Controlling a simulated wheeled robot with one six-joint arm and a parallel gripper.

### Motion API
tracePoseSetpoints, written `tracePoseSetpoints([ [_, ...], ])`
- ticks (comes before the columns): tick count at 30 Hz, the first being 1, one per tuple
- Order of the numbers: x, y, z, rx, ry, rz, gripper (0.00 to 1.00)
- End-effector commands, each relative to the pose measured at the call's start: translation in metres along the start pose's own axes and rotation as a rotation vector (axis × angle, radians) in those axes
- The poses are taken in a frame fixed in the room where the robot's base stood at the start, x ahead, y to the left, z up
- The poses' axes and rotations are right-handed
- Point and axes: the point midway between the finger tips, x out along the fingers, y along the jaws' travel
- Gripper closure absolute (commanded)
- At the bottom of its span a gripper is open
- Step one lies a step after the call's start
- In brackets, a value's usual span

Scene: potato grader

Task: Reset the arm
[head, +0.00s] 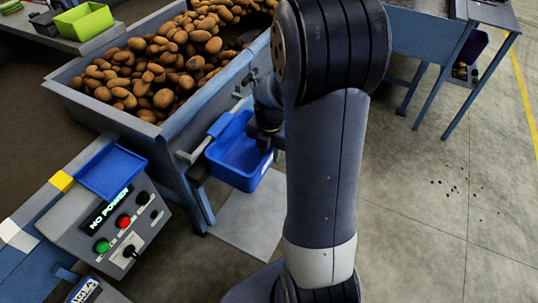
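My arm fills the middle of the head view, its large dark joint at the top and its grey link running down to the base. Part of my wrist and my gripper (263,143) shows to the left of that link, over the right side of a blue bin (229,166). The fingers are small and dark, and part of the wrist is hidden behind the link. I cannot tell whether they are open, or whether they touch the bin.
A grey hopper (191,127) full of potatoes (160,70) stands at upper left. A control panel (78,236) reads "NO POWER", with green and red buttons and a black knob; a blue tray (111,171) sits behind it. A bench (425,38) stands upper right. Floor at right is mostly clear.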

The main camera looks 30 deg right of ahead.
Motion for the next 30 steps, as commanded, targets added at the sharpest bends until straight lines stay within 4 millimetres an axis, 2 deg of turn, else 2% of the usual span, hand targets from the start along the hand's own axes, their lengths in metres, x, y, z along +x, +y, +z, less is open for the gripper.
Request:
tracePoseSetpoints([
  [6,-0.047,0.001,0.001,0.0,-0.006,0.004,0.7],
  [12,-0.078,0.0,0.001,0.0,-0.004,0.003,0.7],
  [19,-0.088,0.0,0.0,0.0,0.0,0.0,0.7],
  [30,-0.081,0.0,0.0,0.0,0.001,-0.001,0.7],
])
